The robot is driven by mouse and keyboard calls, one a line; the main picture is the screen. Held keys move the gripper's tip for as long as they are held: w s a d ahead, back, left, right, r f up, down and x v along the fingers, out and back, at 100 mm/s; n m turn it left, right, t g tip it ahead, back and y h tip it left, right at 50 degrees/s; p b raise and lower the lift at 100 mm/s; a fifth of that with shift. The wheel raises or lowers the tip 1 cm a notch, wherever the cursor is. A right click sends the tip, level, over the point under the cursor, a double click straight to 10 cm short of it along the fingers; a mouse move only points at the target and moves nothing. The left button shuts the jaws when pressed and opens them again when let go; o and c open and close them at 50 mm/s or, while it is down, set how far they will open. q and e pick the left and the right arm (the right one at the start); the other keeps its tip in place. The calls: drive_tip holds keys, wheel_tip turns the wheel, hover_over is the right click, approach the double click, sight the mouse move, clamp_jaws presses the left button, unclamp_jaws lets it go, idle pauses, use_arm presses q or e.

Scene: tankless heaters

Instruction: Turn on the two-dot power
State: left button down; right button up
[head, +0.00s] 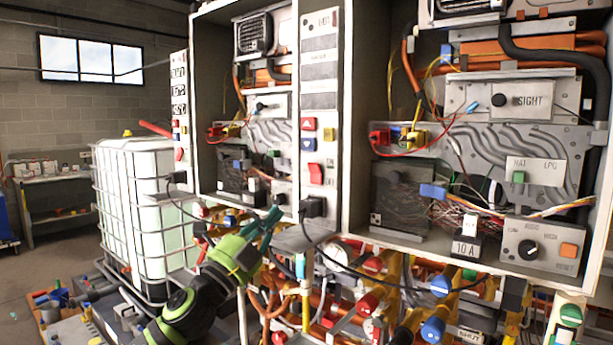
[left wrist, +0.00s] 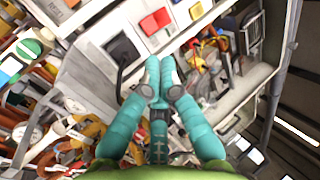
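My left gripper (head: 264,222) has teal fingers and is in front of the narrow white panel between two open heater cabinets, below its switches. In the left wrist view the fingertips (left wrist: 160,62) are together, with nothing seen between them. A red rocker switch (head: 315,173) is on that panel, above a black plug (head: 313,207). The red switch (left wrist: 155,22) and black plug (left wrist: 125,47) also show in the left wrist view, ahead of the fingertips. Another red switch (head: 179,155) is on the panel farther left. I cannot make out a two-dot mark. My right gripper is not in view.
Above the rocker are a red up-arrow button (head: 307,124) and a blue down-arrow button (head: 306,144). A black cable hangs from the plug. Pipes and valves with blue handles (head: 433,330) crowd the space below. A white caged tank (head: 150,205) stands left.

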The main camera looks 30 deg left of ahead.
sight(313, 170)
use_arm(q)
drive_tip(key=p+x, duration=0.6)
drive_tip(key=x, duration=0.5)
drive_tip(key=shift+w+d+r, duration=0.1)
drive_tip(key=shift+w+r, duration=0.1)
drive_tip(key=shift+r, duration=0.1)
drive_tip(key=shift+w+r+p, duration=0.1)
drive_tip(key=shift+w+p, duration=0.35)
drive_tip(key=shift+w, duration=0.15)
